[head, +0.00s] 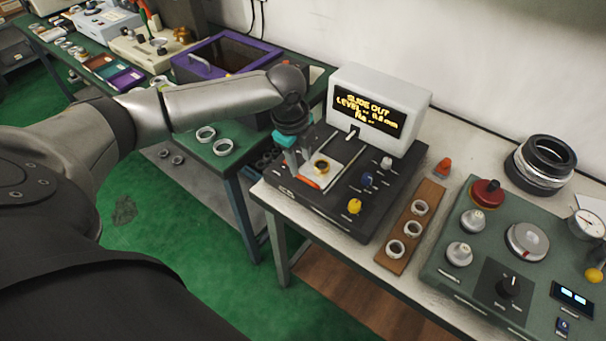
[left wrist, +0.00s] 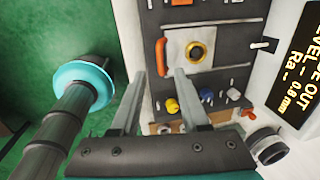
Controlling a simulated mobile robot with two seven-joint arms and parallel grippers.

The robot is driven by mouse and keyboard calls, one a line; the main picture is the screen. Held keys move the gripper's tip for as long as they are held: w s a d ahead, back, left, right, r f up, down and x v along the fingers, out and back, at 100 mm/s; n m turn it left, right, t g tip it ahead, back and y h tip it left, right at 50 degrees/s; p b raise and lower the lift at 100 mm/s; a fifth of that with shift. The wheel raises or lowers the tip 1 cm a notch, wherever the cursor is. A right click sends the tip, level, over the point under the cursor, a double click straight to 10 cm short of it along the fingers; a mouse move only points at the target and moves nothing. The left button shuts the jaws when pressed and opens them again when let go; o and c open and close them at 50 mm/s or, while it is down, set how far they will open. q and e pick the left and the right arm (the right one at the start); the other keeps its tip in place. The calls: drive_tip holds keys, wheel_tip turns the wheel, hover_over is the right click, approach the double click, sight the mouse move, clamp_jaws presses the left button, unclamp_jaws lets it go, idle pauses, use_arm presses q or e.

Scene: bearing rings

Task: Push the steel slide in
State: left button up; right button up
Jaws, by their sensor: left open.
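The steel slide (head: 333,176) is a pale plate sticking out of the dark tester (head: 335,216), with a brass ring (head: 321,167) on it. An orange handle (head: 307,182) runs along its outer edge. The tester's display (head: 366,112) reads "SLIDE OUT". My left gripper (head: 298,165) is open and empty above the handle end. In the left wrist view the slide (left wrist: 177,46), ring (left wrist: 196,52) and handle (left wrist: 161,57) lie just beyond the two fingertips (left wrist: 159,74). I cannot tell whether a finger touches the handle. My right gripper is not in view.
Yellow, blue and white knobs (head: 355,206) stand on the tester's front right. A wooden strip (head: 411,229) with several rings lies beside it. A green instrument panel (head: 478,265) is at right. Left, a green table (head: 214,158) holds two rings and a purple box (head: 216,57).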

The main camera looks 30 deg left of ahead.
sight(304, 178)
use_arm(q)
drive_tip(key=f, duration=0.4)
drive_tip(key=w+f+b, duration=0.1)
drive_tip(key=f, duration=0.1)
clamp_jaws()
idle(0.3)
idle(1.1)
